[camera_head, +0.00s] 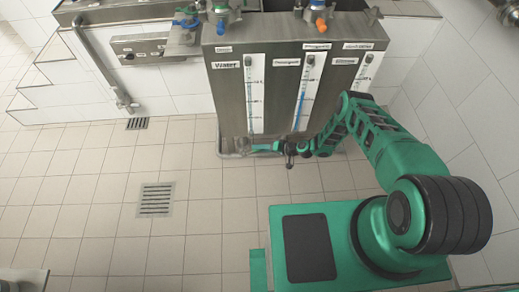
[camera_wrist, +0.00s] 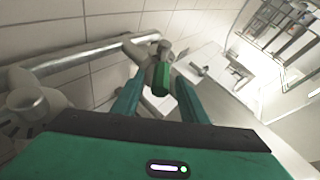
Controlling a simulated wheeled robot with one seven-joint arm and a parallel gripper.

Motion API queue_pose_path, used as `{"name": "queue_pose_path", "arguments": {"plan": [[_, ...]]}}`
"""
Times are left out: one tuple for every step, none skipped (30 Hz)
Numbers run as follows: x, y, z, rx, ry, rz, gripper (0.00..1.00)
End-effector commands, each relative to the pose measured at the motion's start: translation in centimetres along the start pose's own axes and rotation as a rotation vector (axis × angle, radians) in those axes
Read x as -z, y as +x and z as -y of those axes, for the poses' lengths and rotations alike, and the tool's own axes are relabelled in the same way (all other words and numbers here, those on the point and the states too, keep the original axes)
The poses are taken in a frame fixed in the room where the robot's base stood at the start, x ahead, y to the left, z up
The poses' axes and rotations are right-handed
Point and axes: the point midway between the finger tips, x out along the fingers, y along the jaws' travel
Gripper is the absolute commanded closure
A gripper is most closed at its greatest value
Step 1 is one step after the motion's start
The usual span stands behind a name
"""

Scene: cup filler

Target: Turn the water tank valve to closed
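The water tank (camera_head: 228,100) is the left steel section of the filler in the head view, with a "WATER" label and a sight gauge. My gripper (camera_head: 258,148) is at its lower front, near the foot of the gauge. In the wrist view, my gripper (camera_wrist: 158,88) is open, with its two green fingers apart. A valve with a green handle (camera_wrist: 161,77) lies between and just beyond the fingertips. I see gaps beside the handle, but cannot tell if either finger touches it. In the head view my gripper and the small size hide the valve.
Two further tank sections with gauges (camera_head: 307,90) stand to the right. A metal pipe (camera_wrist: 80,57) runs left of the valve in the wrist view. A tiled wall (camera_head: 455,130) is close on the right of my arm. The tiled floor at left is free, with a drain grate (camera_head: 156,199).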

Motion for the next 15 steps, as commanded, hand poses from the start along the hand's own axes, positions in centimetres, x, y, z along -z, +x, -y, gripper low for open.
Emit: {"name": "queue_pose_path", "arguments": {"plan": [[0.1,-0.6,0.0,0.0,0.0,-0.001,0.61],[0.1,-1.1,0.0,-0.001,0.001,-0.001,0.61],[0.2,-1.7,0.0,-0.001,0.002,-0.002,0.61],[0.1,-2.2,0.0,-0.002,0.002,-0.001,0.61],[0.1,-2.8,-0.1,-0.002,0.002,-0.001,0.61],[0.2,-3.7,-0.1,-0.002,0.003,-0.001,0.61],[0.2,-4.2,-0.1,-0.002,0.002,-0.001,0.61],[0.1,-4.8,-0.1,-0.002,0.003,-0.001,0.61],[0.1,-5.6,-0.1,-0.003,0.003,-0.001,0.61],[0.2,-6.1,-0.1,-0.002,0.002,-0.002,0.61],[0.2,-6.6,-0.1,-0.002,0.003,-0.001,0.61],[0.1,-7.3,-0.1,-0.002,0.002,-0.001,0.61],[0.1,-7.8,-0.2,-0.003,0.002,-0.001,0.61],[0.1,-8.2,-0.2,-0.003,0.002,-0.001,0.61],[0.1,-8.6,-0.2,-0.003,0.002,-0.001,0.61]]}}
